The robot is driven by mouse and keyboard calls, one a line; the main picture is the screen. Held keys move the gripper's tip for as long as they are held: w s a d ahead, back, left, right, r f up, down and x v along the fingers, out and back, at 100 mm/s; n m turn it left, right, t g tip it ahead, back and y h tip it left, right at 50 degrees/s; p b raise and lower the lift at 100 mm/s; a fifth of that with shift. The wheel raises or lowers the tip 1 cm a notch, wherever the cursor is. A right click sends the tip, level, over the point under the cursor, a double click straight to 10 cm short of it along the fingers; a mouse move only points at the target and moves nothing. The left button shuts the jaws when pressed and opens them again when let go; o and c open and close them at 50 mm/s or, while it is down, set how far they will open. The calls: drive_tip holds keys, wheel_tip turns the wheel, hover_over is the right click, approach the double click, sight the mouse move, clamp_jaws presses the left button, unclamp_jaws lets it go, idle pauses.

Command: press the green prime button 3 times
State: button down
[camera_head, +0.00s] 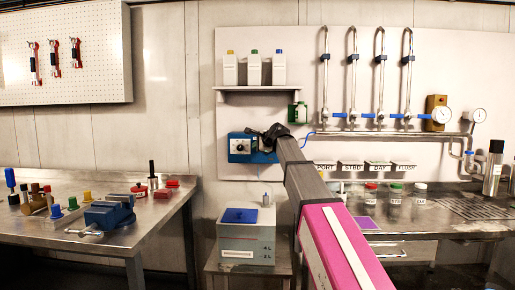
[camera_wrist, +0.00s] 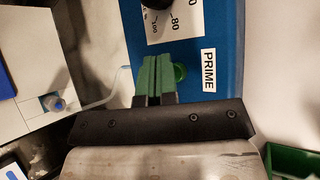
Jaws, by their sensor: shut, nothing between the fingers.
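The blue pump box (camera_head: 238,157) is on the wall panel in the head view, with a dial on its white plate. It fills the upper middle of the wrist view (camera_wrist: 225,25), with a white PRIME label (camera_wrist: 208,70). The round green prime button (camera_wrist: 181,72) shows just right of my fingertips, partly covered by them. My gripper (camera_wrist: 154,60) is shut and empty, its green fingers together in front of the blue face. I cannot tell whether they touch the box or button. In the head view my arm's end hides the pump's right side and the button.
A grey box with a blue lid (camera_head: 241,215) stands below the pump on a small stand. A green container (camera_head: 298,112) is on the wall right above the pump. A shelf with bottles (camera_head: 255,89) is higher up. Taps and jars stand at right.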

drive_tip(key=shift+w, duration=0.45)
idle(0.4)
drive_tip(key=shift+s, duration=0.9)
drive_tip(key=s, duration=0.5)
drive_tip(key=shift+a, duration=0.1)
idle(0.4)
idle(0.5)
